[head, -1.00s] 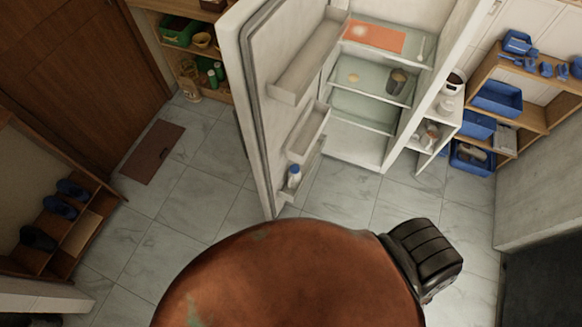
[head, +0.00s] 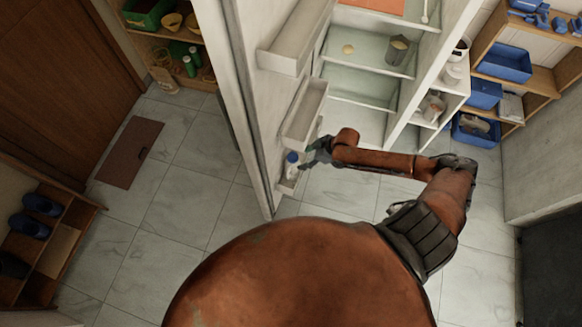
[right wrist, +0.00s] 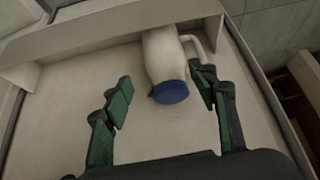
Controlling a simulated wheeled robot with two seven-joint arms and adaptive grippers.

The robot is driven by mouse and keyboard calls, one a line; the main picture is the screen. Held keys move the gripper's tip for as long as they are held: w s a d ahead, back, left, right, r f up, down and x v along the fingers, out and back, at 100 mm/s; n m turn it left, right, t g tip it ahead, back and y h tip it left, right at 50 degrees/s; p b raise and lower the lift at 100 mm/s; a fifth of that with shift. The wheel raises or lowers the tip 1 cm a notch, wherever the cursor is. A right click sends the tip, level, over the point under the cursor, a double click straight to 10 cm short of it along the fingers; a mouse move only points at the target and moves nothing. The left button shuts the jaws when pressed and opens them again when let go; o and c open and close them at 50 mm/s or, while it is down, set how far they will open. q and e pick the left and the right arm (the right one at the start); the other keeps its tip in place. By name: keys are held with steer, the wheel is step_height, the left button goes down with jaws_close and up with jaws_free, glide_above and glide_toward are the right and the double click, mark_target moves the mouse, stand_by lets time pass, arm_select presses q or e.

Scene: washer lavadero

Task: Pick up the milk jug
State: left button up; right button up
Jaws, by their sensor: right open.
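The milk jug (head: 292,166) is white with a blue cap. It stands in the lowest shelf bin of the open fridge door in the head view. In the right wrist view the jug (right wrist: 162,55) shows its cap towards me and its handle on the right side. My right gripper (head: 313,152) is close beside the jug, to its right. In the right wrist view the open green fingertips (right wrist: 160,86) are on either side of the jug's cap end, the right finger near the handle. No grip on the jug shows. My left gripper is not in view.
The fridge door (head: 236,95) stands open, with a higher bin (head: 304,112) above the jug. Fridge shelves (head: 360,85) hold a metal cup (head: 398,50). Shelving with blue bins (head: 503,62) stands at the right.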

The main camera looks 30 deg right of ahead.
mark_target(299, 162)
steer(key=shift+a, duration=0.35)
steer(key=shift+w+a+f, duration=0.1)
steer(key=shift+a+f, duration=0.1)
steer(key=shift+f, duration=0.1)
steer(key=shift+b+x, duration=0.55)
steer(key=shift+x, duration=0.55)
steer(key=b+x, duration=0.1)
steer(key=x, duration=0.2)
steer(key=shift+f, duration=0.4)
steer(key=shift+w+a+f, duration=0.15)
steer(key=shift+w+f, duration=0.15)
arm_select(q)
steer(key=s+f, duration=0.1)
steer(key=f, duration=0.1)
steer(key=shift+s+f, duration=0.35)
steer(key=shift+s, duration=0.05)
arm_select(e)
steer(key=shift+r, duration=0.1)
steer(key=shift+c, duration=0.3)
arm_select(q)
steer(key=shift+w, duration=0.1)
arm_select(e)
steer(key=c, duration=1.3)
